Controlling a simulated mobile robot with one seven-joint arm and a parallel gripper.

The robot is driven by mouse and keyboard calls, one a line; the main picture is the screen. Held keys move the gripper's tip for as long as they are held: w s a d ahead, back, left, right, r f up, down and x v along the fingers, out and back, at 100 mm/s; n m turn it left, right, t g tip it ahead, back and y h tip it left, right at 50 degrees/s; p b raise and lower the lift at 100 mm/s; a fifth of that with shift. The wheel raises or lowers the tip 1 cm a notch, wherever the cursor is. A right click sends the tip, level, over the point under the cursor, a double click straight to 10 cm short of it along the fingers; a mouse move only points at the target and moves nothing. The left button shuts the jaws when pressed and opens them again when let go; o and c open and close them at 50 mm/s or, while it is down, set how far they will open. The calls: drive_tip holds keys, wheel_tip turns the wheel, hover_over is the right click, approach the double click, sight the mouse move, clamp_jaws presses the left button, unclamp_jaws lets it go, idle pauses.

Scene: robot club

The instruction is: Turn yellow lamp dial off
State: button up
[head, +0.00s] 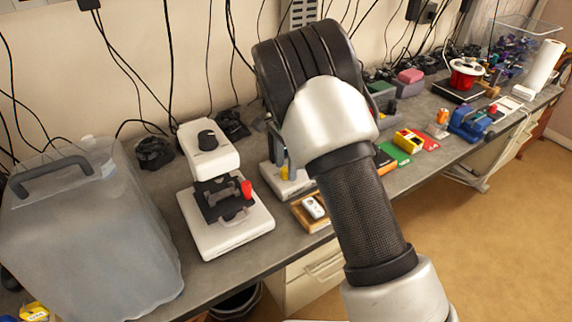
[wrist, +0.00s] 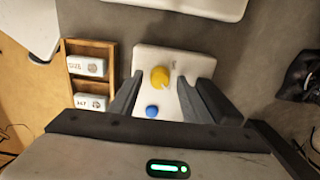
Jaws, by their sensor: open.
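The yellow dial (wrist: 160,77) is a round knob on a white base (wrist: 146,60) in the wrist view. A round blue knob (wrist: 152,111) sits on the same base, nearer my gripper. My gripper (wrist: 169,84) is open, with one finger on each side of the base and the yellow dial between the fingertips. I cannot tell whether either finger touches the dial. In the head view, part of the white base (head: 290,187) and a bit of the yellow dial (head: 284,173) show beside my arm, which hides most of the lamp and my gripper.
A wooden tray (head: 298,208) with white labelled blocks stands close beside the lamp base. A white microscope (head: 228,232) and a large plastic container (head: 90,235) stand to the left. Small coloured boxes (head: 409,140) lie right of my arm. Cables hang along the wall.

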drive_tip(key=c, duration=1)
drive_tip(key=shift+c, duration=0.2)
drive_tip(key=shift+n, duration=0.4)
drive_tip(key=n, duration=0.3)
drive_tip(key=shift+n, duration=0.3)
drive_tip(key=n, duration=0.4)
drive_tip(key=shift+n, duration=0.3)
drive_tip(key=n, duration=0.4)
drive_tip(key=shift+n+b, duration=0.3)
drive_tip(key=shift+n, duration=2.2)
